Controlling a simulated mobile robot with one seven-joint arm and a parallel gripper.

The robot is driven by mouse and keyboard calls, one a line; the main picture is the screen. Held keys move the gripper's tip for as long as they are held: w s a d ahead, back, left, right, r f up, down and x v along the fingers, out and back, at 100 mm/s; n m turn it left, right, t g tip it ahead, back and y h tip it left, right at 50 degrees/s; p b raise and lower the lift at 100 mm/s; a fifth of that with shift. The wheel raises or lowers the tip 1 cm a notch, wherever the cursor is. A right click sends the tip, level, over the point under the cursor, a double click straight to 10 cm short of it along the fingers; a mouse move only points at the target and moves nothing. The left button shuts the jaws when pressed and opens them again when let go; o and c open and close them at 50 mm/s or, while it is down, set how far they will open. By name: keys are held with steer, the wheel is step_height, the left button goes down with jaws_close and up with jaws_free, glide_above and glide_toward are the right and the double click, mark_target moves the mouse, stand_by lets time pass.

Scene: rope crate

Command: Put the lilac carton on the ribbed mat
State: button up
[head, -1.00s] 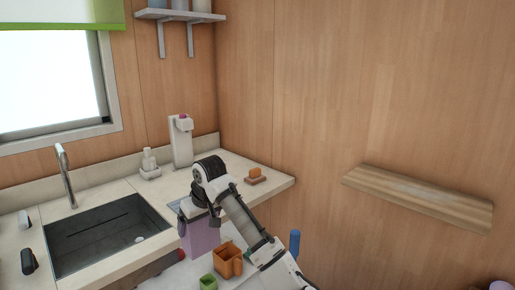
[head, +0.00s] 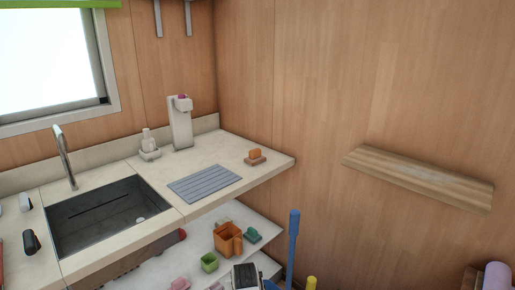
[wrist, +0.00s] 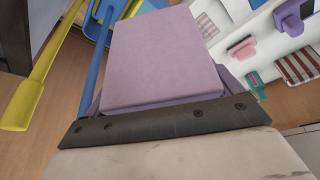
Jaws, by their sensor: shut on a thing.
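The lilac carton (wrist: 165,60) fills the middle of the wrist view, held in my gripper (wrist: 166,104). The gripper is shut on it; the carton hides most of the fingers. The carton does not show in the head view, where only a bit of my arm shows at the bottom edge. The grey ribbed mat (head: 205,183) lies flat and bare on the counter, right of the sink. My gripper and the carton are away from the mat, below the counter picture area.
Below, a white shelf (head: 265,228) carries an orange crate (head: 228,238) and a green cup (head: 209,262). A blue pole (head: 293,245) stands to the right. A sink (head: 105,215) is left of the mat.

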steer(key=s+d+f+m, duration=0.1)
steer(key=s+d+f, duration=0.3)
steer(key=s+f, duration=0.7)
steer(key=shift+s+f+m+h, duration=0.2)
steer(key=shift+f+m+h, duration=0.1)
steer(key=shift+f, duration=0.35)
